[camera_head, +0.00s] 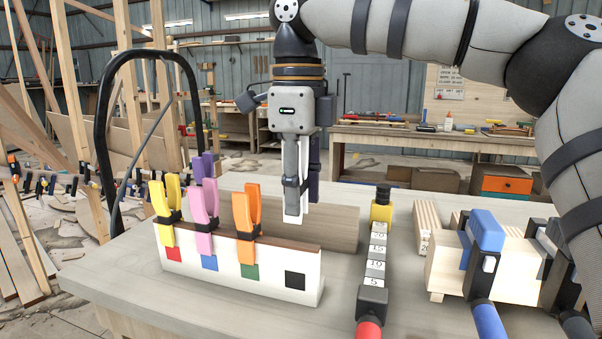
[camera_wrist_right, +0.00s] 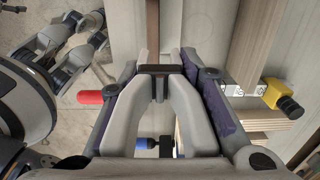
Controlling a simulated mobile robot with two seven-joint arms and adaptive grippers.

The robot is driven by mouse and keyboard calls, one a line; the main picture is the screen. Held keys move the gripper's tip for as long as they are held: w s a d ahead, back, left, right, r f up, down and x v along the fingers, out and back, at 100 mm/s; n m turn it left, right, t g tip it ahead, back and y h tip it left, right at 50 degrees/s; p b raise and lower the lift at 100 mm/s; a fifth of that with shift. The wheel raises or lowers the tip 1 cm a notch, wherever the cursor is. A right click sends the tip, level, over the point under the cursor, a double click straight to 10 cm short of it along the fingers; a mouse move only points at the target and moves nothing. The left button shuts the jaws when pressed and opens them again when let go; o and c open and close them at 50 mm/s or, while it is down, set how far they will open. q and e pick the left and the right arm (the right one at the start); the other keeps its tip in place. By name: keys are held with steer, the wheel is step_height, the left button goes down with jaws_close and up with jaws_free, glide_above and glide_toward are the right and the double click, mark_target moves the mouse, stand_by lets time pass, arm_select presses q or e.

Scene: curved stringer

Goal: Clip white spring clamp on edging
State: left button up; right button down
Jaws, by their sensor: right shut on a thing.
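My right gripper (camera_head: 299,190) points down and is shut on the white spring clamp (camera_head: 293,207), whose lower end hangs close to the edging's top edge. In the right wrist view the white clamp (camera_wrist_right: 190,118) sits between the fingers (camera_wrist_right: 160,75), its dark jaw end toward the brown strip. The edging (camera_head: 270,272) is a pale curved board with a brown top, standing on the bench. A black square (camera_head: 295,281) marks its right end. I cannot tell whether the clamp touches the edging. My left gripper is not in view.
Yellow (camera_head: 163,210), pink (camera_head: 203,215) and orange (camera_head: 246,225) clamps grip the edging to the left, with a purple one (camera_head: 208,164) behind. A brown board (camera_head: 340,225) stands behind. A bar clamp with numbers (camera_head: 375,262) and a blue clamp (camera_head: 487,232) on wood lie right.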

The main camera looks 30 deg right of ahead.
mark_target(299, 244)
steer(key=shift+s+a+f, duration=0.3)
steer(key=shift+s+a, duration=0.05)
steer(key=shift+s, duration=0.2)
steer(key=shift+w+d+f, duration=0.1)
steer(key=shift+w+d, duration=0.05)
steer(key=shift+w, duration=0.1)
steer(key=shift+f, duration=1.05)
steer(key=shift+f, duration=0.15)
steer(key=shift+f, duration=1.05)
steer(key=shift+f, duration=0.15)
steer(key=shift+f, duration=0.45)
steer(key=shift+f, duration=0.15)
steer(key=shift+f, duration=0.4)
